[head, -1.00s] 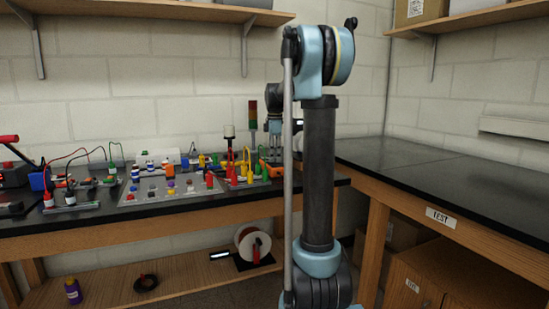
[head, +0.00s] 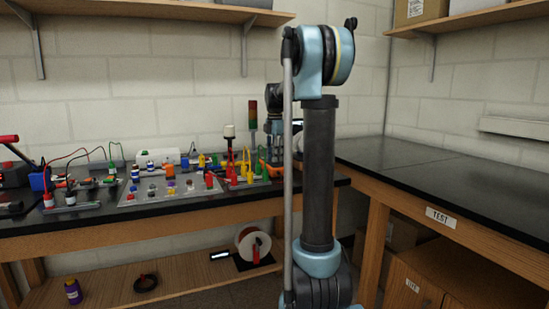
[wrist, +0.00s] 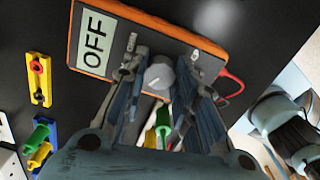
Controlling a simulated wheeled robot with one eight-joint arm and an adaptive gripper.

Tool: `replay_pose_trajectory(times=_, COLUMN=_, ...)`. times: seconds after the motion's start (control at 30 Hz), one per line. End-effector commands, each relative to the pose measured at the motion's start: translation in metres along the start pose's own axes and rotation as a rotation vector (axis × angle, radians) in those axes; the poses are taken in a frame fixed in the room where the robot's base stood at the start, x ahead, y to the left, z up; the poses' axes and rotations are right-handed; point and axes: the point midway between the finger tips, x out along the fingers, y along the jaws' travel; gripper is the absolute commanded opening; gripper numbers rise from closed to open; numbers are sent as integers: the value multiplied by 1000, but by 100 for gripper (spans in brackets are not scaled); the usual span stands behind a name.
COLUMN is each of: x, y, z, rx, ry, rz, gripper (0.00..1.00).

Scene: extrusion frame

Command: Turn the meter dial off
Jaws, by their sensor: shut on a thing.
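The meter (wrist: 116,20) fills the top of the wrist view, with an orange rim, a grey face and a white label reading OFF (wrist: 93,39). Its grey round dial (wrist: 158,76) sits between my gripper's fingers. My gripper (wrist: 161,68) is shut on the dial, one finger on each side. The dial's pointer mark is too small to read. In the head view, the orange of the meter (head: 263,158) shows at the right end of the left bench, partly hidden by my arm.
A red lead (wrist: 232,84) runs from the meter's right side. Yellow and green connectors (wrist: 40,133) and a yellow block (wrist: 38,79) lie nearby. In the head view, a signal tower (head: 253,115) stands behind the meter. The right bench (head: 440,160) is clear.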

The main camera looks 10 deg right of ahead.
Motion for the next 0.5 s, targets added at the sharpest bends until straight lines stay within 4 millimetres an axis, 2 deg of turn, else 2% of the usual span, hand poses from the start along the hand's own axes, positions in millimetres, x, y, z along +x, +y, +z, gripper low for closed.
replay_pose_trajectory(times=0.27, x=0, y=0, z=0, rx=-1, ry=0, rz=0, gripper=3)
replay_pose_trajectory(times=0.3, x=0, y=0, z=0, rx=-1, ry=0, rz=0, gripper=29)
replay_pose_trajectory(times=0.37, x=0, y=0, z=0, rx=0, ry=0, rz=0, gripper=42)
replay_pose_trajectory(times=0.4, x=0, y=0, z=0, rx=0, ry=0, rz=0, gripper=48)
replay_pose_trajectory(times=0.5, x=0, y=0, z=0, rx=0, ry=0, rz=0, gripper=48)
